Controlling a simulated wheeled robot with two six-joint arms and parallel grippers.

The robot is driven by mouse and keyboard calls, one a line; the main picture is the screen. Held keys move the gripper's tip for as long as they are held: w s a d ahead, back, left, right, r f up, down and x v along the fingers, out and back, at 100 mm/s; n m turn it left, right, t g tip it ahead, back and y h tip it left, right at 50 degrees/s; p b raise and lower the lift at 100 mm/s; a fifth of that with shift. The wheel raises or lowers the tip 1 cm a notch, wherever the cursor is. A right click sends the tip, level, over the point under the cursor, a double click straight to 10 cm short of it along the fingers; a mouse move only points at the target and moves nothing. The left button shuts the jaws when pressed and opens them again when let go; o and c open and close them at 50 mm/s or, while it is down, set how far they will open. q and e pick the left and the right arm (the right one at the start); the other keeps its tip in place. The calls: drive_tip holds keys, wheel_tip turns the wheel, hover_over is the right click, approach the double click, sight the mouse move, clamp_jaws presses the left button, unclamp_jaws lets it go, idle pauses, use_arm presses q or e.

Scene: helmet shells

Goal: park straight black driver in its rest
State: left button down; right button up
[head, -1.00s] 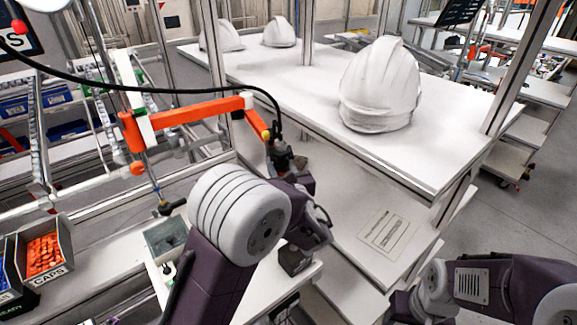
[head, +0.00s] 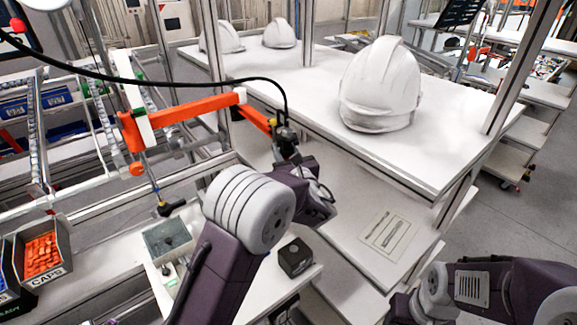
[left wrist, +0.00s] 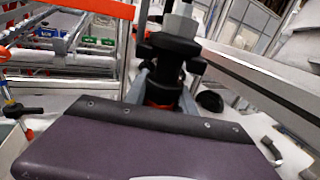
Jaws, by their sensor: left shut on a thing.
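The straight black driver (head: 286,138) hangs upright below the end of the orange jointed arm (head: 185,112), with a black cable looping to its top. My left gripper (head: 291,158) is shut on it; my own wrist partly hides the grip in the head view. In the left wrist view, the driver's dark body (left wrist: 168,60) stands between the grey fingers of my left gripper (left wrist: 165,92). I cannot tell for sure which fixture is its rest. My right arm shows at the lower right of the head view, but its gripper is out of view.
A white helmet shell (head: 380,85) stands on the white table (head: 440,150). A small black block (head: 295,257) sits on the bench below my left arm. A second hanging driver (head: 170,208), a grey tray (head: 167,238) and a caps bin (head: 62,262) are at left.

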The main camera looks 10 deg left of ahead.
use_arm(q)
drive_tip(key=shift+b, duration=0.4)
drive_tip(key=shift+c, duration=1)
unclamp_jaws()
drive_tip(key=shift+s, duration=0.1)
drive_tip(key=shift+s+d, duration=0.25)
drive_tip(key=b+v, duration=0.1)
drive_tip(key=v, duration=0.9)
drive_tip(key=shift+s+b, duration=0.15)
drive_tip(key=shift+b, duration=0.15)
